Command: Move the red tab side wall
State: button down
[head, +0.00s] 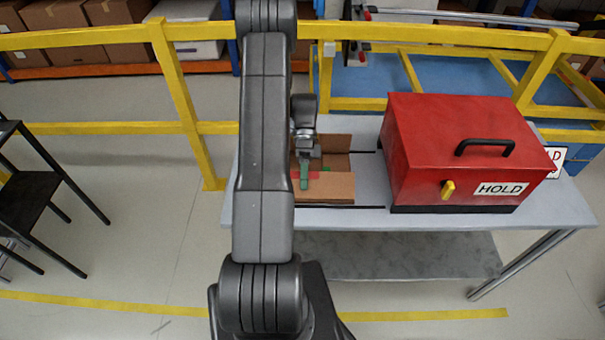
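An open brown cardboard box (335,187) stands on the table, left of the red case. A small strip of red (313,175) shows at the top of its near wall, the only red tab I can make out. My gripper (304,178) points down at this near wall, and a green piece at its end overlaps the red strip. I cannot tell whether the gripper touches the wall or is shut on it. My arm hides the left part of the box.
A red case (450,150) with a black handle, yellow latch and HOLD label stands right of the box on the grey table (375,218). A yellow railing (180,90) runs behind. A black chair (30,180) stands at far left.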

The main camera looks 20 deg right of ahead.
dwell(0.4)
jog(key=c, duration=1.6)
grip_release()
notch_tip(320, 180, up, 10)
jog(key=shift+b, duration=0.7)
